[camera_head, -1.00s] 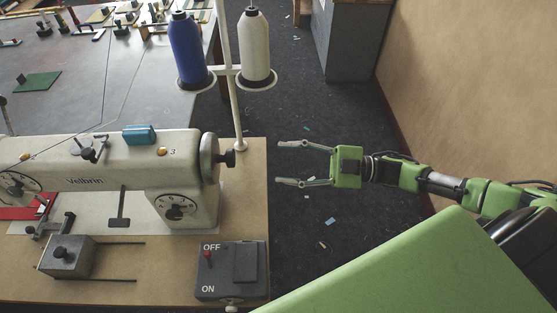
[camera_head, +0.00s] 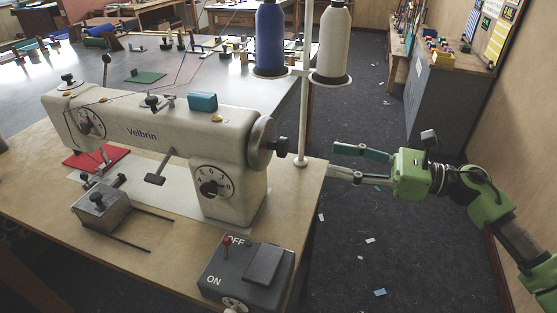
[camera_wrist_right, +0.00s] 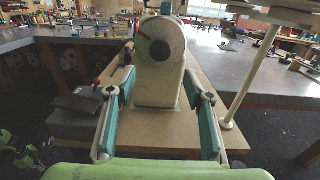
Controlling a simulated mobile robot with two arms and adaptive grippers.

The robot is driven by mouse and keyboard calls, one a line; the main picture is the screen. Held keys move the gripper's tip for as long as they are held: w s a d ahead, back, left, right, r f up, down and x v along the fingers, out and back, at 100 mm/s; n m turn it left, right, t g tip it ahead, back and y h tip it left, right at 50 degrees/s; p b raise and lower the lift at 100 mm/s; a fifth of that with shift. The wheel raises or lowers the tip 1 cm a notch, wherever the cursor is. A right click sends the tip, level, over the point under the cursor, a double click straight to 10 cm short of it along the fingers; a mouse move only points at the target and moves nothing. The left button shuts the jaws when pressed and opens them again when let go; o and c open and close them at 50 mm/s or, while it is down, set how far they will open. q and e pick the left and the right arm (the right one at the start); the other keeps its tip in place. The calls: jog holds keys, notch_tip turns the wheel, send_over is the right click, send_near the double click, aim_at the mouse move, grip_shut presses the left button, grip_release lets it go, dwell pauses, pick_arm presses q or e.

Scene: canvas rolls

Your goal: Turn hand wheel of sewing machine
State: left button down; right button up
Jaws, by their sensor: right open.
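The sewing machine (camera_head: 150,140), cream with "Velbrin" on it, stands on a wooden table (camera_head: 45,205). In the right wrist view the hand wheel (camera_wrist_right: 160,42) faces the camera, above and beyond the fingertips. My right gripper (camera_head: 345,162) is open and empty, just right of the table's edge and apart from the wheel. In the right wrist view its two fingers (camera_wrist_right: 157,95) stand wide apart with the machine's end between them. My left gripper is not in view.
A thread stand post (camera_head: 305,100) rises behind the wheel, carrying a blue cone (camera_head: 269,38) and a white cone (camera_head: 331,45). A grey OFF/ON switch box (camera_head: 247,275) sits at the table's front right corner. The floor right of the table is open, with scattered scraps.

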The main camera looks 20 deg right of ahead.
aim_at(287, 148)
jog(key=p+x, duration=0.5)
jog(key=x, duration=0.8)
jog(key=shift+d+r+p, duration=0.1)
jog(key=shift+r+p, duration=0.05)
jog(key=shift+p, duration=0.15)
jog(key=shift+w+a, duration=0.3)
jog(key=shift+a, duration=0.05)
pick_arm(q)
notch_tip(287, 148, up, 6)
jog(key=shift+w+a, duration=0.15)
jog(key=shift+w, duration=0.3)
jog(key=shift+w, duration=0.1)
pick_arm(e)
jog(key=c, duration=1.1)
